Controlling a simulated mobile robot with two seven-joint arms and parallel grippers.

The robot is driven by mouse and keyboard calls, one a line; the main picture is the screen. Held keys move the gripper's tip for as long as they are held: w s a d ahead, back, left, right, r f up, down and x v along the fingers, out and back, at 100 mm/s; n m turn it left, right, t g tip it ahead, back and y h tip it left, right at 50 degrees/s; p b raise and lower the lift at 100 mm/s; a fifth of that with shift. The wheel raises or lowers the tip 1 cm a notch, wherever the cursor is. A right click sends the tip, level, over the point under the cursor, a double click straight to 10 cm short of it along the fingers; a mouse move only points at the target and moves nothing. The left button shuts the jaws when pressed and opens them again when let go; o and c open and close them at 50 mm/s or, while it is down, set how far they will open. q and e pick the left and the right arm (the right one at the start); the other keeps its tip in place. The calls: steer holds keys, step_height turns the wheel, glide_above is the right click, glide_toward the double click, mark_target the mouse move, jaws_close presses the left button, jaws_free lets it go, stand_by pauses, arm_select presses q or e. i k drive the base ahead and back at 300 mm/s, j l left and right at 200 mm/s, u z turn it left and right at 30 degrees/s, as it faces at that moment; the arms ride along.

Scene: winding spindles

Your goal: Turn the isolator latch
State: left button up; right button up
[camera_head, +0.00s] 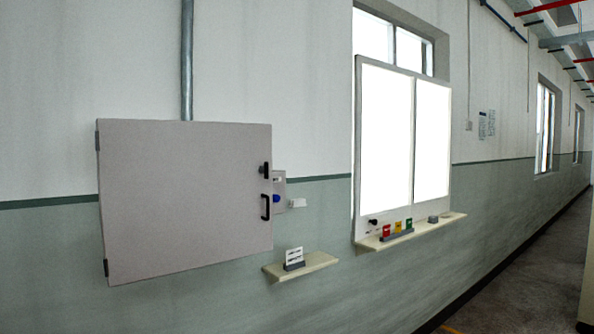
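A grey wall cabinet (185,200) hangs at the left, its flat door shut. A small black latch (265,170) sits near the door's right edge. A black pull handle (265,207) is mounted below it. I cannot tell for sure which part is the isolator latch. Just right of the door is a light plate (279,183) with a blue knob (277,198), partly behind the door's edge. Neither of my grippers is in view.
A small shelf (318,262) with a card holder (293,259) is below right of the cabinet. A longer ledge (440,225) under the bright panel (405,140) holds red, yellow and green items (397,228). A metal conduit (187,60) runs up from the cabinet. Floor (515,255) is open at right.

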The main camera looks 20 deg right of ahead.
mark_target(266, 170)
steer(key=i+l+z, duration=0.25)
steer(key=i, duration=0.25)
steer(key=i+z, duration=0.2)
steer(key=i, duration=0.3)
steer(key=i+l+u, duration=0.1)
steer(key=u, duration=0.3)
steer(key=i+l+u, duration=0.1)
steer(key=l+u, duration=0.15)
steer(key=l, duration=0.2)
steer(key=i+l+u, duration=0.1)
steer(key=l+u, duration=0.15)
steer(key=l, duration=0.2)
steer(key=i+l+u, duration=0.1)
steer(key=l, duration=0.8)
steer(key=i+l+u, duration=0.15)
steer(key=l, duration=0.8)
steer(key=k, duration=0.05)
